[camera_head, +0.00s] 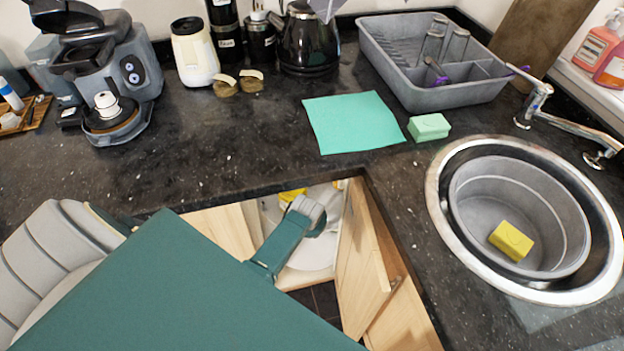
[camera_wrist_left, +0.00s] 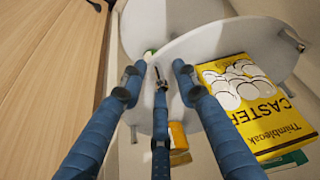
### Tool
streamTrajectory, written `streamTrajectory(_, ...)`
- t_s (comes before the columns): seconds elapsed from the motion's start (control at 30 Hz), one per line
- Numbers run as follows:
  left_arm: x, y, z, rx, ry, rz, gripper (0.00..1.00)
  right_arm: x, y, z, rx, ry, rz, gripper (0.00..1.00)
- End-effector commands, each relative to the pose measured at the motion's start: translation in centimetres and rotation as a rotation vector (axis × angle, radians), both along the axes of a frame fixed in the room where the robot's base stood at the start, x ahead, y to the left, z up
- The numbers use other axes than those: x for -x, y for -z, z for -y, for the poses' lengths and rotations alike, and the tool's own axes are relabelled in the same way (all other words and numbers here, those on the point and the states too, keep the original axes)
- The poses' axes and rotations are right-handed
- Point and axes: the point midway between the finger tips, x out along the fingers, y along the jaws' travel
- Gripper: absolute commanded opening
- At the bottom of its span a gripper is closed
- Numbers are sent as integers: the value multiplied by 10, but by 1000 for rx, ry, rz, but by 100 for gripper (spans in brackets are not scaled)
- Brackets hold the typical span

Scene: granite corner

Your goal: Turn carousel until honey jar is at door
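The white carousel (camera_head: 310,254) shows inside the open corner cupboard below the counter. In the left wrist view its round shelf (camera_wrist_left: 215,42) lies just beyond my left gripper (camera_wrist_left: 159,70). The gripper's three blue fingers are spread with nothing held between them. I cannot tell whether a fingertip touches the shelf edge. A yellow caster sugar box (camera_wrist_left: 255,108) is to the right of the fingers. In the head view my left arm reaches into the cupboard, and its fingers are hidden. I cannot make out a honey jar. My right gripper is not in view.
The wooden cupboard door (camera_head: 362,255) stands open right of the carousel, and the dark counter edge frames the opening. A smaller yellow pack (camera_wrist_left: 179,138) shows lower down. The sink (camera_head: 440,205), drying rack (camera_head: 400,80) and green cloth (camera_head: 352,122) are on the counter.

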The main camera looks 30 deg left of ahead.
Motion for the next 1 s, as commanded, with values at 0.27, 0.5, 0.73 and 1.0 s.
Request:
streamTrajectory(0.27,0,0,0,0,0,0,18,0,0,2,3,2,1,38)
streamTrajectory(0.5,0,0,0,-1,1,-1,0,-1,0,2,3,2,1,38)
streamTrajectory(0.73,11,-4,-16,-5,74,-6,0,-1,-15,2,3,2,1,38)
streamTrajectory(1.0,26,-1,-45,-2,132,-2,0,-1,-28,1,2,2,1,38)
